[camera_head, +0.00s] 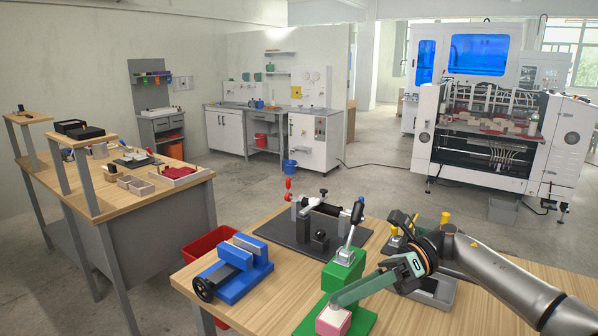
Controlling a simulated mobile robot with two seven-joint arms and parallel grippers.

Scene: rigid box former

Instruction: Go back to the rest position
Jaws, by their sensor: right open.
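My right gripper (342,301) reaches in from the right over the wooden table (482,296). Its long grey-green finger points left and down, with its tip just above or beside a pink block (333,321). I cannot tell whether they touch. The jaws are open; one finger mostly hides the other. The pink block sits at the front of a green fixture (345,273) with an upright lever, partly hidden behind my gripper. My left gripper is not in view.
A blue vise (236,271) stands at the table's left, with a red bin (205,248) beside the table. A dark plate with a clamp fixture (318,232) lies behind. A grey fixture with yellow knobs (436,291) sits close under my right arm.

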